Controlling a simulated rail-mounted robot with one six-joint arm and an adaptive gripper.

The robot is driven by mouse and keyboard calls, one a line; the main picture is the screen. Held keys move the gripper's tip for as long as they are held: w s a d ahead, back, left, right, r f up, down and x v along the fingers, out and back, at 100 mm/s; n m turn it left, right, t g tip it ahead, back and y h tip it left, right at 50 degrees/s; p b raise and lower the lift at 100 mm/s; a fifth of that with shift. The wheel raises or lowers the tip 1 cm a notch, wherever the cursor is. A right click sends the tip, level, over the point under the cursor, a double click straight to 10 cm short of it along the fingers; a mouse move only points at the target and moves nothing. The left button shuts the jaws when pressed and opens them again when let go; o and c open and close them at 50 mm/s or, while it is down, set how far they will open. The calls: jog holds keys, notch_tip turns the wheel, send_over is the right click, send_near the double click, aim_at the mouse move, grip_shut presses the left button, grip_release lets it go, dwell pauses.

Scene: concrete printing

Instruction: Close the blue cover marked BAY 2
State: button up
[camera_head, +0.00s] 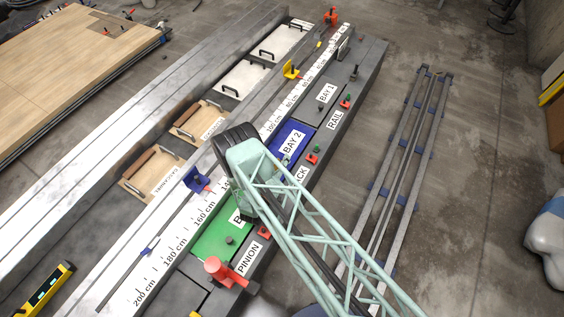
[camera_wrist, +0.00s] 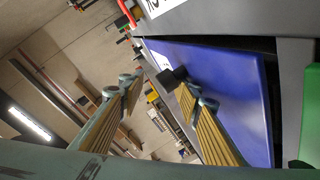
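The blue cover marked BAY 2 (camera_head: 285,134) lies in the dark bench's row of bays, partly hidden behind my arm in the head view. In the wrist view the blue cover (camera_wrist: 232,78) fills the right middle, with a dark gap along its upper edge, so it looks ajar there. A black knob (camera_wrist: 171,77) stands out from its face. My gripper (camera_wrist: 160,88) is open, its two ribbed fingers well apart. The right finger is close to the knob and in front of the cover; I cannot tell whether it touches. In the head view my fingertips are hidden behind the arm.
A green cover (camera_head: 216,240) lies nearer along the bench, and its edge shows in the wrist view (camera_wrist: 311,120). A red clamp-like part (camera_head: 226,272) stands at the bench's near end. A long metal frame (camera_head: 393,170) lies on the floor to the right.

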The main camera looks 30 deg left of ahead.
jog(key=shift+v, duration=5.9)
jog(key=shift+r, duration=0.15)
